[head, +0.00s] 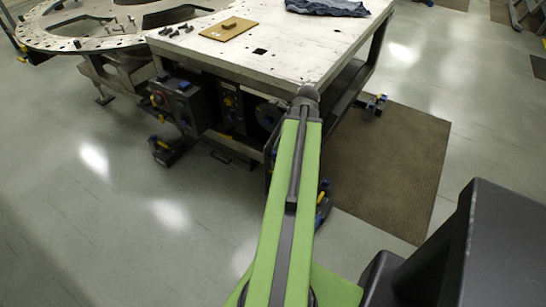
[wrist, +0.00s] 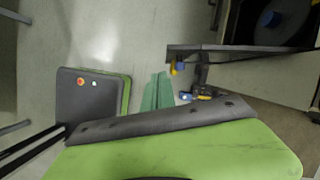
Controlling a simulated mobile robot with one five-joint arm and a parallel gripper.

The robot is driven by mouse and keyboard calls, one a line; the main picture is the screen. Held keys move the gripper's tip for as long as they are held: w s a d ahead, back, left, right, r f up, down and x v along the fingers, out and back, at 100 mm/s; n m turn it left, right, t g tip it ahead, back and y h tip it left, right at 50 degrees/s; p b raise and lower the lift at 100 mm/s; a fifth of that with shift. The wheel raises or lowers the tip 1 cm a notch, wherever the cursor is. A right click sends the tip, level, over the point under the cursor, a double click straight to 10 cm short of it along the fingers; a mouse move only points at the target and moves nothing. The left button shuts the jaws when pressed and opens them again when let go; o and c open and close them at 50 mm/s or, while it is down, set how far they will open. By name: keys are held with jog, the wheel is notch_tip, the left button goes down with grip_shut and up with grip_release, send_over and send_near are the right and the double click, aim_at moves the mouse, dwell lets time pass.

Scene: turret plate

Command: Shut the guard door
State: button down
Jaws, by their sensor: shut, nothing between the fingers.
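A dark panel, which looks like the guard door (head: 269,165), stands edge-on beside the open bay under the bench, just left of my arm in the head view. In the wrist view a dark panel edge (wrist: 215,48), probably the same door, runs left from the bay, with a blue disc (wrist: 268,19) inside the bay. My gripper (wrist: 161,75) shows in the wrist view as two green fingers side by side, shut and empty, left of and below the panel's end. A gap shows between them; depth is unclear. My arm hides the gripper in the head view.
The bench (head: 290,50) has a white top with a brown plate (head: 228,29) and a blue cloth (head: 327,7). Dark control boxes (head: 180,103) sit under its left side. A brown mat (head: 400,160) lies on the right. The floor at left is clear.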

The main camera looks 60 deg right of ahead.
aim_at(272, 155)
jog(key=s+d+m, duration=0.3)
jog(key=s, duration=0.1)
jog(key=shift+t, duration=0.3)
jog(key=w+f+b, duration=0.2)
jog(key=f+b, duration=0.1)
jog(key=w+a+f+b, duration=0.1)
jog(key=w+f+b, duration=0.1)
jog(key=f+b, duration=0.1)
jog(key=w+f+b, duration=0.3)
jog(key=shift+a+f, duration=0.1)
jog(key=shift+a, duration=0.25)
jog(key=shift+w, duration=0.3)
jog(key=shift+w, duration=0.1)
